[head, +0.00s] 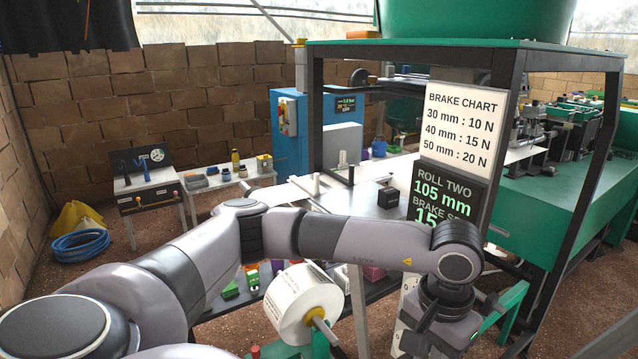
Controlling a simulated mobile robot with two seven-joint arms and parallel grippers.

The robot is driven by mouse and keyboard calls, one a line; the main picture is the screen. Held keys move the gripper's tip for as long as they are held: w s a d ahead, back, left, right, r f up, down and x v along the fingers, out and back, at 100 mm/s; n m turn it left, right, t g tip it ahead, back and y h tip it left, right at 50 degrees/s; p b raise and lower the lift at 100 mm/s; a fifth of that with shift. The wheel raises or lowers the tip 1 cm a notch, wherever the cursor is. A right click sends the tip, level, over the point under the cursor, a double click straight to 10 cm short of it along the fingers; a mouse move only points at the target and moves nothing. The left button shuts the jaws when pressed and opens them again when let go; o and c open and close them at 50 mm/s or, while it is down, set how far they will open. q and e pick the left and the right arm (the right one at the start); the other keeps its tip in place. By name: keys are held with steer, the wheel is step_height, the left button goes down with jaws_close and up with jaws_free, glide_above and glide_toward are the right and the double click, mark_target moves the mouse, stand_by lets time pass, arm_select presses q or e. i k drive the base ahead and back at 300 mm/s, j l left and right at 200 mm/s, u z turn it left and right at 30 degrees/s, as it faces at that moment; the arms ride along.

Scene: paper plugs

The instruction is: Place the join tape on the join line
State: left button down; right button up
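My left arm reaches in from the lower left across the front. Its gripper (432,338) points down at the bottom edge, right of the paper roll; its fingertips are cut off or hidden, so I cannot tell its opening. My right gripper is not in view. I cannot make out the join tape or the join line. A large white paper roll (296,297) with printing sits on a spindle below my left forearm. A pale strip (301,187) lies at the left end of the steel table (345,203), partly hidden by my arm.
A black block (388,197) sits on the steel table. A brake chart sign (464,117) and a dark roll display (449,190) hang by the black frame. A side bench (158,189) with tools and a coiled blue hose (80,246) are at left.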

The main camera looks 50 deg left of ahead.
mark_target(322, 185)
steer(key=j, duration=0.6)
steer(key=i+j, duration=0.15)
steer(key=j, duration=1.1)
